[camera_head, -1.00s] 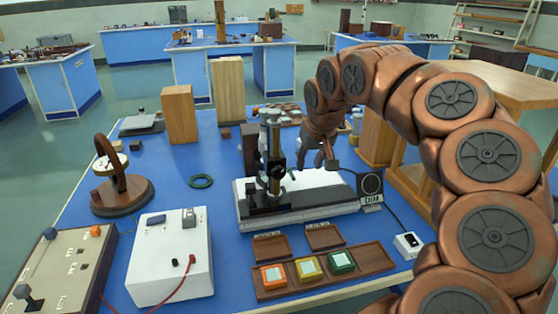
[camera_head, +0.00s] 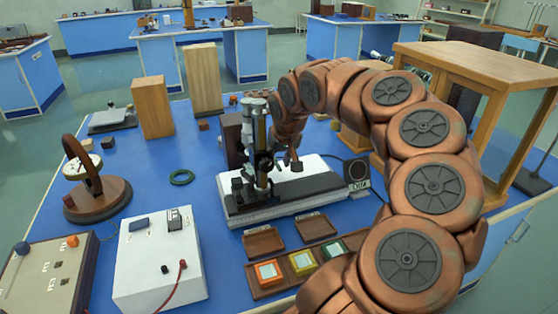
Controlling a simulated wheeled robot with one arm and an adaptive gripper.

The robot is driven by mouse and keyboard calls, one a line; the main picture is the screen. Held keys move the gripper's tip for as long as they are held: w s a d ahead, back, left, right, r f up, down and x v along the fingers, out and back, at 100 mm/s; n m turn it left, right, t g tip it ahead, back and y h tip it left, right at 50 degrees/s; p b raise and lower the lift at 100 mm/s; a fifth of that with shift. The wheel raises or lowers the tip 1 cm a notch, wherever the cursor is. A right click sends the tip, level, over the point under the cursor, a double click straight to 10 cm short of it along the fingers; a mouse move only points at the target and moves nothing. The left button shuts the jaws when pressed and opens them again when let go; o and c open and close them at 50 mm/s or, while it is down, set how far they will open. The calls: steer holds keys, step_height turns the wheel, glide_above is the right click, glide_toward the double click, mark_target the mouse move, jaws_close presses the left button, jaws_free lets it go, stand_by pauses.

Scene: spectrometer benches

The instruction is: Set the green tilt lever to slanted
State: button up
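A dark upright instrument with a brass-coloured column (camera_head: 259,135) stands on a white-topped base (camera_head: 318,180) in the middle of the blue bench. The green tilt lever cannot be made out clearly now; it may be behind the column or my gripper. My gripper (camera_head: 286,162) hangs from my copper-coloured arm, pointing down just right of the column and above the base. Its fingers look apart, with nothing visible between them. Whether it touches the instrument cannot be told.
A green ring (camera_head: 182,177) lies flat left of the instrument. A tray with coloured squares (camera_head: 302,263), a white box (camera_head: 160,262) and a control panel (camera_head: 45,275) occupy the front. A dark square unit marked with letters (camera_head: 356,172) stands right of the base. Wooden blocks (camera_head: 152,107) stand behind.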

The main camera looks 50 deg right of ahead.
steer(key=shift+f, duration=0.15)
steer(key=shift+c, duration=0.3)
jaws_close()
